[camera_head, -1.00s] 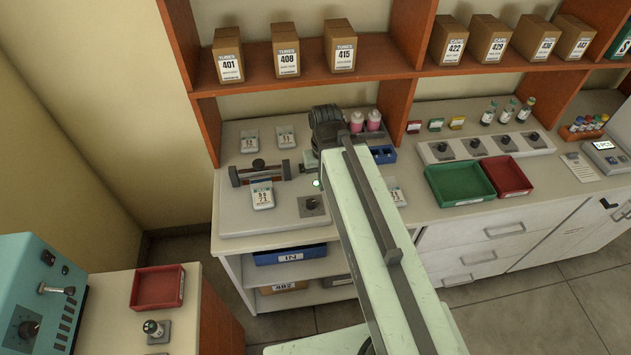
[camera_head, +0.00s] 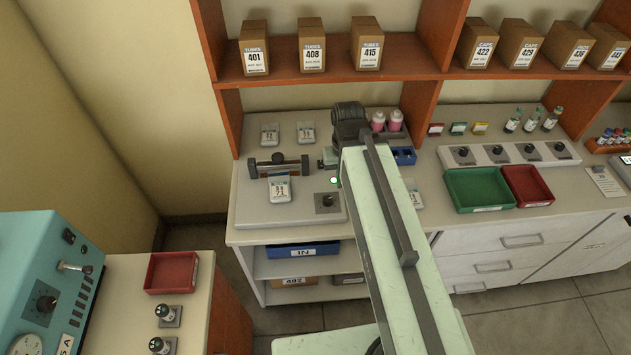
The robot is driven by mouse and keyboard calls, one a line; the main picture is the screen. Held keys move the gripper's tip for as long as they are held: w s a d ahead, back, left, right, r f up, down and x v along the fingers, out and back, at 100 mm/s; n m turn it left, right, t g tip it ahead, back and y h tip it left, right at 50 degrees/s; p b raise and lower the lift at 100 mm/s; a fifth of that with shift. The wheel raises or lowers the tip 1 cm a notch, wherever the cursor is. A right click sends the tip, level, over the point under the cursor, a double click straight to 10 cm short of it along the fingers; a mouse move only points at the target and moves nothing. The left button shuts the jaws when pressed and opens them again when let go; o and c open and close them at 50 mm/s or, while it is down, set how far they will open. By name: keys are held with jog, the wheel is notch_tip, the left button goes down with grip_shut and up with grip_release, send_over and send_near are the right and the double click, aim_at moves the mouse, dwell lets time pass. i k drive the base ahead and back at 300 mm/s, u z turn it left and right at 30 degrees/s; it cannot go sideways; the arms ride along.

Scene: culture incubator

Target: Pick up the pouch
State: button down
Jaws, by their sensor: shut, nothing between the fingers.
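Several pale pouches with printed labels lie on the counter. One pouch (camera_head: 279,189) lies on the low grey platform (camera_head: 255,212), in front of a dark bar fixture (camera_head: 278,166). Two more, a left pouch (camera_head: 270,134) and a right pouch (camera_head: 305,132), lie behind the fixture. Another pouch (camera_head: 414,196) shows partly beside my arm. My gripper (camera_head: 328,160) is at the far end of my arm, right of the fixture, shut and empty. My arm hides much of it, and its fingertips are hard to make out. It appears apart from the pouches.
Pink-capped bottles (camera_head: 386,122) and a blue tray (camera_head: 403,156) stand close right of my gripper. A green tray (camera_head: 480,190) and a red tray (camera_head: 528,186) are farther right. The orange shelf (camera_head: 300,83) with boxes overhangs the back. A knob panel (camera_head: 326,203) sits on the platform.

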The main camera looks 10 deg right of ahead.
aim_at(279, 181)
jog(key=z, duration=0.05)
jog(key=k, duration=0.5)
jog(key=u, duration=3.35)
jog(key=k, duration=0.95)
jog(key=u, duration=0.05)
